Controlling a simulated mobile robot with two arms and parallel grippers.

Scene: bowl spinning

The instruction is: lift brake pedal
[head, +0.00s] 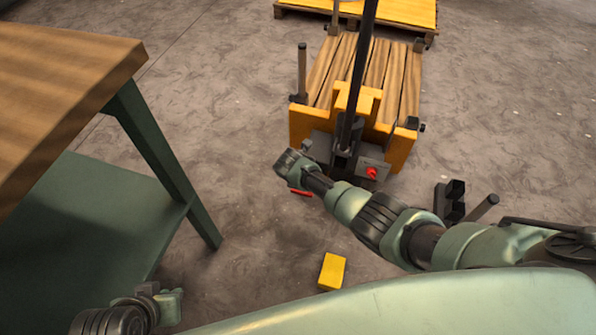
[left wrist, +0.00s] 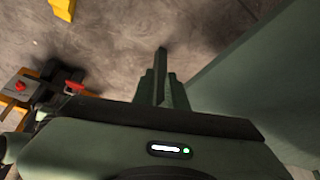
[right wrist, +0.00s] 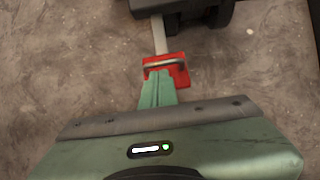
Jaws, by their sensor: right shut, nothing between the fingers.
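The red brake pedal (right wrist: 181,74) sits at the end of a pale metal bar in the right wrist view, with a grey metal loop across it. In the head view, part of the pedal (head: 301,193) shows just below my right wrist. My right gripper (right wrist: 159,76) is shut and empty. Its fingertips overlap the pedal's near edge in the right wrist view; I cannot tell whether they touch it. My left gripper (left wrist: 162,52) is over the floor beside the table, away from the pedal, and its jaw state is unclear.
The pedal belongs to a yellow-framed machine with a wooden top (head: 375,75), a dark pole and a red switch (head: 372,173). A green table with a wooden top (head: 60,80) stands at left. A yellow block (head: 332,271) lies on open floor. A yellow pallet (head: 395,12) is behind.

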